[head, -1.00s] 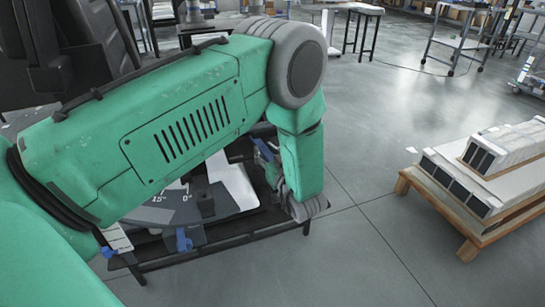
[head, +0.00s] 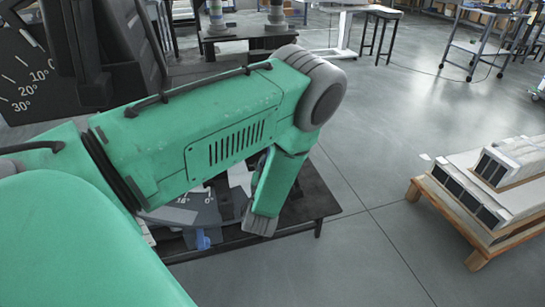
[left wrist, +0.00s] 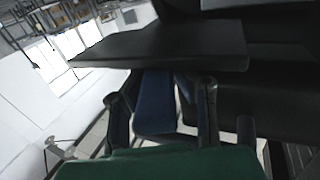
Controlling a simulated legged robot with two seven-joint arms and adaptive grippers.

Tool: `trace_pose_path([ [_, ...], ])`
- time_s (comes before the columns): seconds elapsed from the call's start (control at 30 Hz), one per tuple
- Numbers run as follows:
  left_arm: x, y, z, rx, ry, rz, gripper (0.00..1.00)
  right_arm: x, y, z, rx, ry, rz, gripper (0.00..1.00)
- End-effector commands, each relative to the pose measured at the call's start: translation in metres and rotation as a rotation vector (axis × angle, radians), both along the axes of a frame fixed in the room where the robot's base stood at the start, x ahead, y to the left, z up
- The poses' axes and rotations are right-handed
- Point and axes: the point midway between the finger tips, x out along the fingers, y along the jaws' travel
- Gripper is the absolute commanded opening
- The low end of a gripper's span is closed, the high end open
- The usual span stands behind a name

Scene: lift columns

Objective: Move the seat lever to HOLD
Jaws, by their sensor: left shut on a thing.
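My left gripper (left wrist: 164,92) shows in the left wrist view, with dark fingers on either side of a flat blue part (left wrist: 154,112). It is shut on that blue part, which may be the seat lever's handle; I cannot be sure. A black slab (left wrist: 165,48) lies just beyond the fingers. In the head view my green left arm hides the gripper and the lever. The black upright seat back (head: 130,40) stands at the left. No HOLD mark is readable. My right gripper is in neither view.
A dial marked in degrees (head: 22,75) is at the left. A low black table (head: 312,202) carries another grey angle scale (head: 180,212) and a small blue clamp-like part (head: 203,240). A wooden pallet (head: 440,207) with white boxes stands at the right. The floor between is clear.

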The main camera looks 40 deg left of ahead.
Motion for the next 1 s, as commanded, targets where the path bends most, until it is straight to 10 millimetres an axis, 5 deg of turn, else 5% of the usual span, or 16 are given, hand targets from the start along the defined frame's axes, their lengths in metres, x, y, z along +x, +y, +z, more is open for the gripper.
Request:
trace_pose_path([
  [0.3,0.003,0.001,0.004,0.006,-0.011,-0.004,0.00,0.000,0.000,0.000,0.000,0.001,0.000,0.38],
  [0.33,0.003,0.001,0.004,0.005,-0.011,-0.004,0.26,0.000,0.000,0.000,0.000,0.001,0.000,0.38],
  [0.4,0.003,0.001,0.004,0.006,-0.011,-0.003,0.43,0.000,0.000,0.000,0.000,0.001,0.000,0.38],
  [0.77,-0.002,-0.002,0.002,0.002,-0.005,-0.002,0.43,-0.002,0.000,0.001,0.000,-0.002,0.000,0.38],
  [1.0,-0.032,-0.026,0.000,0.002,-0.001,-0.004,0.43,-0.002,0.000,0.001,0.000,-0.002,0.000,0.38],
])
